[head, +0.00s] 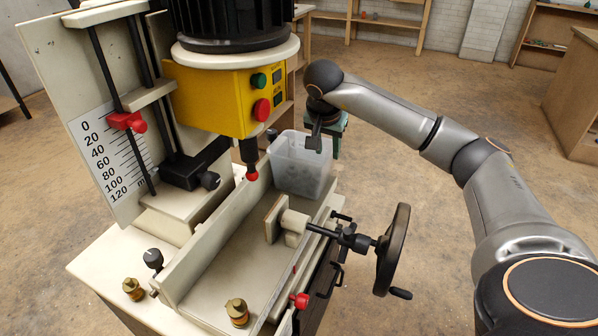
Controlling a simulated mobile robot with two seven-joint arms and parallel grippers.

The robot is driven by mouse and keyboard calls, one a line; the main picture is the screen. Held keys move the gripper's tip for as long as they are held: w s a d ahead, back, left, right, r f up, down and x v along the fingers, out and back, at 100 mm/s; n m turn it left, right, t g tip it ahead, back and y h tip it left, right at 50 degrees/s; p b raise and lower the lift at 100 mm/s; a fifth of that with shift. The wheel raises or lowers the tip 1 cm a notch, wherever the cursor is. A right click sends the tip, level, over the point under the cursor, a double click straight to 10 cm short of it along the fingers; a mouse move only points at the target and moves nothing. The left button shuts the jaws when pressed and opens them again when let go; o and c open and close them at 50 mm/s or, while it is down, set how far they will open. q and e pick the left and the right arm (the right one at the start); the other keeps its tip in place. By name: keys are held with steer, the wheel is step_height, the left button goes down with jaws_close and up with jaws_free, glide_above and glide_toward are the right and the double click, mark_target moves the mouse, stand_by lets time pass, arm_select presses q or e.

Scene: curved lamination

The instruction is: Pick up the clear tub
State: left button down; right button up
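The clear tub (298,172) stands upright on the machine's bed, at the far end of the channel. It is see-through and looks open at the top. My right gripper (315,138) points down at the tub's back right rim, with a dark finger overlapping the upper wall in the picture. I cannot tell whether it touches the rim or whether the fingers are apart. My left gripper is not in view.
The machine's yellow head (215,97) and its red-tipped spindle (250,160) stand just left of the tub. A clamp screw with a handwheel (393,249) is in front of it. Brass knobs (237,311) sit nearer. Open floor (400,200) lies to the right.

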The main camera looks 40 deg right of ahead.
mark_target(326, 174)
steer(key=x, duration=0.3)
steer(key=shift+f, duration=0.25)
steer(key=x, duration=0.1)
steer(key=b+x, duration=0.1)
steer(key=x, duration=0.2)
steer(key=shift+a+f, duration=0.35)
steer(key=shift+f, duration=0.05)
steer(key=shift+d+f+b, duration=0.1)
steer(key=shift+f+b, duration=0.1)
steer(key=shift+b, duration=0.1)
jaws_close()
steer(key=shift+r, duration=0.1)
stand_by(0.4)
